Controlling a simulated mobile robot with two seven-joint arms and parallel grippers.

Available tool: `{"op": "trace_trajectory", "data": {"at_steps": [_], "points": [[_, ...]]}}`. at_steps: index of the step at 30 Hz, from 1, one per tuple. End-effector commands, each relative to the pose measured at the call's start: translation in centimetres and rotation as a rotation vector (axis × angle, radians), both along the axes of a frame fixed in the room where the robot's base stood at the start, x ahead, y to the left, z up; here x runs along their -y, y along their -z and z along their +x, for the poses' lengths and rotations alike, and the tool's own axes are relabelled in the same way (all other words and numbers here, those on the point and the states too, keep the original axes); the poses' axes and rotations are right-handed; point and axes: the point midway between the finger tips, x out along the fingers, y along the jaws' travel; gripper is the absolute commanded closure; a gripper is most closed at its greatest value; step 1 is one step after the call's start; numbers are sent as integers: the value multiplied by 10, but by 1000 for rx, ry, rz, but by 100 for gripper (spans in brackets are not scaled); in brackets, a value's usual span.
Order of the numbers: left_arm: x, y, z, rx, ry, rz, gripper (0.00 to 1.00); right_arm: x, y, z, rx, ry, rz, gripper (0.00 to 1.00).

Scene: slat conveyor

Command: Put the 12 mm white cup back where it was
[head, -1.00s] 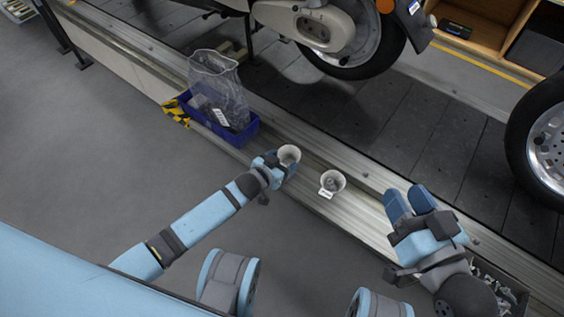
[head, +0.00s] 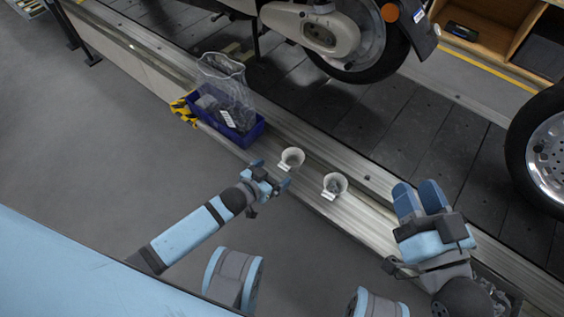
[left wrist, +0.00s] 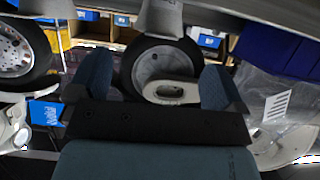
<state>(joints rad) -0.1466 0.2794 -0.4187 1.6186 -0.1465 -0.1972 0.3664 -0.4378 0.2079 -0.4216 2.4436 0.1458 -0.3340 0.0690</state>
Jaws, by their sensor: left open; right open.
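Two white cups stand on the metal ledge, a left one (head: 293,157) and a right one (head: 335,183). My right gripper (head: 419,194) is open and empty above the ledge, right of the right cup.
A blue bin (head: 252,136) with a clear bag (head: 224,88) stands on the ledge left of the cups. A bin of small parts is partly hidden below my right arm. A scooter wheel (head: 352,50) stands on the dark slats behind. Bare ledge separates the cups.

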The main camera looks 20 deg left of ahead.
Motion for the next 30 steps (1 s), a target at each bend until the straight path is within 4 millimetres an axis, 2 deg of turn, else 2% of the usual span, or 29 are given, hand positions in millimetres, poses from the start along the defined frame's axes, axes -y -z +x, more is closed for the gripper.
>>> {"op": "trace_trajectory", "data": {"at_steps": [1, 3, 9, 30], "points": [[-4, -7, -10, -2, -1, 0, 3, 0, -9, 0, 12, 5, 7, 57], [-8, -11, -20, -2, -1, 0, 3, 1, -14, -1, 31, 12, 16, 57], [-14, -17, -37, 1, -1, -1, 3, 2, -22, -1, 63, 21, 30, 57], [-15, -17, -40, 0, -1, 0, 3, 2, -23, -1, 66, 22, 31, 57]]}}
